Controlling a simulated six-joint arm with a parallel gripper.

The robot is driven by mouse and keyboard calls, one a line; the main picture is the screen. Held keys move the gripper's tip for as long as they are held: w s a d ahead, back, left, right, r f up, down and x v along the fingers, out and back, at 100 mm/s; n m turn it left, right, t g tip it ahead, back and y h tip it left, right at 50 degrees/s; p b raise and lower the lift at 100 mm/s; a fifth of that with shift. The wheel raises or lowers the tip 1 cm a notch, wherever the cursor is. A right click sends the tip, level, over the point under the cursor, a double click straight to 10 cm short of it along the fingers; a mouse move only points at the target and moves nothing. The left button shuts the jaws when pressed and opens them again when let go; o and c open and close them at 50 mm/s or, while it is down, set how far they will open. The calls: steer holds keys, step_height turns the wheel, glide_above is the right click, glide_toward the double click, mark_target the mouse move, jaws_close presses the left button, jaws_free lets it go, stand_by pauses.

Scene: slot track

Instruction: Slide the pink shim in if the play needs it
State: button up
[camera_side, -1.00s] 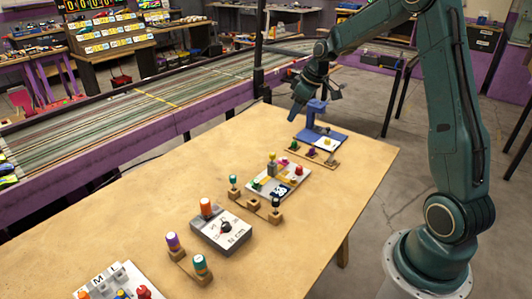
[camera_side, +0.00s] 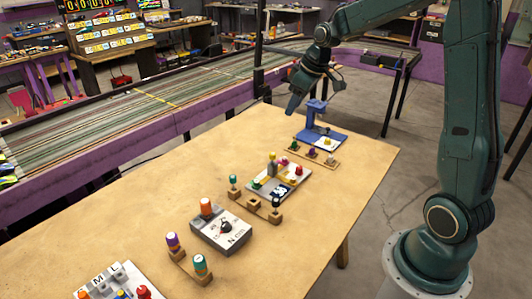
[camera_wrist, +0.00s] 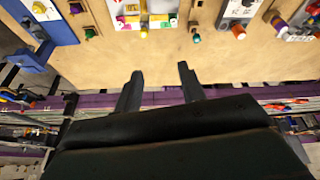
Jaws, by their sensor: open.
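A small pink-topped piece (camera_side: 283,161) stands at the back edge of a white and yellow board (camera_side: 262,192) in the side view; I cannot tell for sure that it is the pink shim. Pink also shows on that board in the wrist view (camera_wrist: 121,19). A blue fixture with an upright post (camera_side: 316,112) stands at the far end of the table, with a white pad on its base. My gripper (camera_wrist: 159,71) is open and empty, in the air above the table's far edge, left of the blue fixture in the side view. Any slot or gap is too small to make out.
A wooden rack with several small knobs (camera_side: 312,152) lies before the blue fixture. A grey dial box (camera_side: 221,232), knob stands and a lettered block (camera_side: 105,282) sit nearer. The left part of the wooden table (camera_side: 150,185) is clear. A purple-sided track runs behind.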

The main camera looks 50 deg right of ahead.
glide_above(285, 158)
steer(key=s+d, duration=0.2)
steer(key=s, duration=0.4)
step_height(285, 158, down, 16)
steer(key=r, duration=0.1)
steer(key=shift+w+a+f+n+y, duration=0.1)
steer(key=shift+a+f+n+y, duration=0.2)
steer(key=shift+y, duration=0.1)
steer(key=shift+x, duration=6.85)
jaws_close()
